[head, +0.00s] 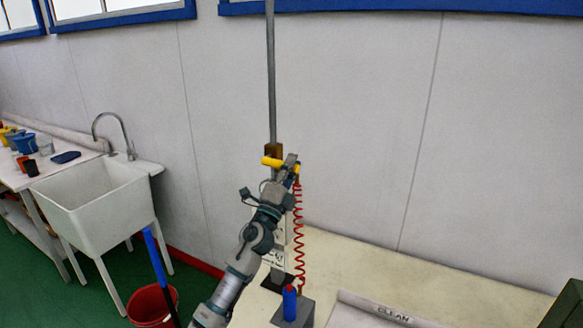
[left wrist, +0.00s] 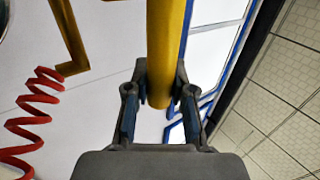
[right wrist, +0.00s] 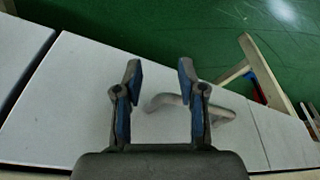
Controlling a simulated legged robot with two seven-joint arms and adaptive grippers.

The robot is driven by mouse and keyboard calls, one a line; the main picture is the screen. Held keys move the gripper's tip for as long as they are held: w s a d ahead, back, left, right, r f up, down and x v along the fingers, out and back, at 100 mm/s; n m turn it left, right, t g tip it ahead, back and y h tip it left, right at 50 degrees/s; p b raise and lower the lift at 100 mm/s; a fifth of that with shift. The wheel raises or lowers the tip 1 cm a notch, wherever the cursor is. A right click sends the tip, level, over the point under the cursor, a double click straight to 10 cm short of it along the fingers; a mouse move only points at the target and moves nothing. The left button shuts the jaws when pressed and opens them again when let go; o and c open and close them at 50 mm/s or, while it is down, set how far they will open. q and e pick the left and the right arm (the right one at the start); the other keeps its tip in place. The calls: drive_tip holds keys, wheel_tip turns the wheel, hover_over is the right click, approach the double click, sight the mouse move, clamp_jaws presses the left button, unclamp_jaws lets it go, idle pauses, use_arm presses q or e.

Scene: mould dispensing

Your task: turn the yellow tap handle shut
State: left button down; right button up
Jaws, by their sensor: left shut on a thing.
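The yellow tap handle (head: 270,162) sticks out sideways at the brass-coloured fitting (head: 273,150) on a vertical grey pipe. My left gripper (head: 290,166) is at the handle, with its arm reaching up from below. In the left wrist view, the yellow handle (left wrist: 166,45) runs down between the two fingers, and my left gripper (left wrist: 160,88) is shut on its end. The fingers hide part of the handle in the head view. My right gripper (right wrist: 159,75) shows only in its wrist view, open and empty above a pale surface.
A red coiled hose (head: 299,235) hangs beside my left arm. Below stand a blue bottle (head: 290,303) on a grey block and a tray marked CLEAN (head: 365,308). A white sink (head: 95,205) and red bucket (head: 153,305) are at left. A grey curved object (right wrist: 170,101) lies below my right gripper.

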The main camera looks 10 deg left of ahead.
use_arm(q)
drive_tip(key=shift+w+d+f, duration=0.1)
drive_tip(key=shift+d+f, duration=0.15)
drive_tip(key=shift+f, duration=0.3)
drive_tip(key=c, duration=1.3)
unclamp_jaws()
drive_tip(key=shift+a, duration=0.1)
drive_tip(key=o, duration=0.3)
drive_tip(key=shift+a, duration=0.1)
drive_tip(key=shift+o, duration=0.2)
drive_tip(key=shift+a+r, duration=0.15)
drive_tip(key=shift+r, duration=0.05)
use_arm(e)
drive_tip(key=shift+d, duration=0.1)
use_arm(q)
drive_tip(key=shift+s, duration=0.2)
drive_tip(key=shift+s+a+f, duration=0.1)
drive_tip(key=shift+s+f, duration=0.1)
drive_tip(key=shift+s, duration=0.05)
drive_tip(key=v, duration=1.1)
drive_tip(key=shift+f, duration=0.15)
use_arm(e)
drive_tip(key=shift+d, duration=0.1)
